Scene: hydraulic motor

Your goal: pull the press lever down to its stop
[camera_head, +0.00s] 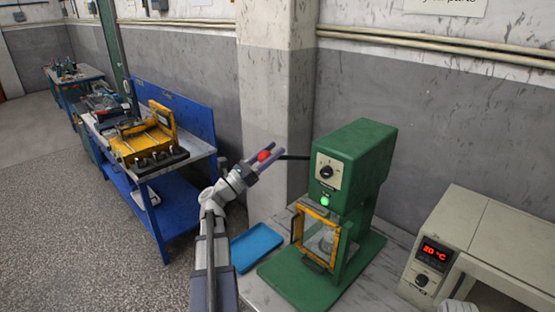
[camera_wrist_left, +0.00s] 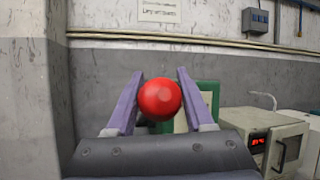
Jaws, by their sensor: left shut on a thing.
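The green press (camera_head: 366,150) stands on the bench right of centre in the head view. Its black lever (camera_head: 294,157) sticks out to the left from the upper housing, roughly level. The lever ends in a red ball knob (camera_head: 264,155). My left gripper (camera_head: 266,154) is shut on the red knob, with one purple finger on each side. In the left wrist view the red knob (camera_wrist_left: 160,98) sits between the two fingers, with part of the green press behind. My right gripper is not in view.
A yellow-framed guard (camera_head: 297,228) is on the press front, below a lit green lamp (camera_head: 325,201). A blue tray (camera_head: 257,246) lies left of the press base. A beige oven (camera_head: 478,240) with a red display stands at right. A blue workbench (camera_head: 180,205) stands at left.

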